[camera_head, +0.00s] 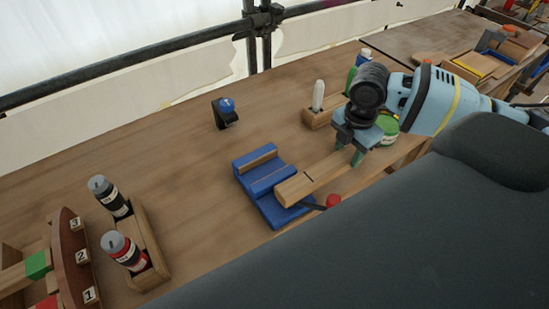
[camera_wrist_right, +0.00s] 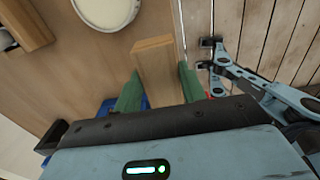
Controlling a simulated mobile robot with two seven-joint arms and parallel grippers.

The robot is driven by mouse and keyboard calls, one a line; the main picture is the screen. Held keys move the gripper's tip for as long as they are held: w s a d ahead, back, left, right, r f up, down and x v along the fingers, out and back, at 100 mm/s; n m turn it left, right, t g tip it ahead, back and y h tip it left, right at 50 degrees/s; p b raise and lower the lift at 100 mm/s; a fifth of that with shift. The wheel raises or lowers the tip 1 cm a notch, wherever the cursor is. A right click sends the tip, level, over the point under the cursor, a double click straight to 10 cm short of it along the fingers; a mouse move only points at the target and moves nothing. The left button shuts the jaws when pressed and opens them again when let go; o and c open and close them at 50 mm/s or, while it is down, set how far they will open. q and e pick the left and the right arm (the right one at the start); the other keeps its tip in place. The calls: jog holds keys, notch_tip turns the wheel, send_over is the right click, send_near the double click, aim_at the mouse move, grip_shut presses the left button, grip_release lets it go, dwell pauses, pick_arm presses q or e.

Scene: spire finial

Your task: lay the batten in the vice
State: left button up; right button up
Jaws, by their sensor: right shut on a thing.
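The batten (camera_head: 313,179) is a plain wooden bar with a dark line across it. My right gripper (camera_head: 350,146) is shut on its far right end, and in the right wrist view its green fingers stand on both sides of the batten (camera_wrist_right: 155,66). The blue vice (camera_head: 246,164) has a wood-lined jaw and a red-knobbed handle (camera_head: 333,200). The batten's free end overlaps the right part of the vice in the head view; I cannot tell whether it touches it. In the right wrist view the vice is mostly hidden behind my gripper. My left gripper is not in view.
A wooden holder with two bottles (camera_head: 145,240) stands left of the vice. A small black stand with a blue ball (camera_head: 226,107) is behind it. A block with a white peg (camera_head: 318,97) and a green round tin (camera_head: 388,132) are near my right gripper.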

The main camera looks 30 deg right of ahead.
jog(key=shift+w+a+f, duration=0.8)
jog(key=shift+w+a, duration=0.8)
jog(key=shift+w, duration=0.3)
jog(key=shift+w+a+f, duration=0.8)
jog(key=shift+w+a, duration=0.85)
jog(key=shift+w, duration=0.25)
jog(key=shift+w+a+f, duration=0.8)
jog(key=shift+w+a, duration=0.8)
jog(key=shift+w, duration=0.3)
jog(key=shift+f, duration=0.1)
jog(key=o, duration=1.1)
notch_tip(320, 180, up, 12)
jog(key=shift+r+p, duration=0.1)
jog(key=shift+p, duration=0.2)
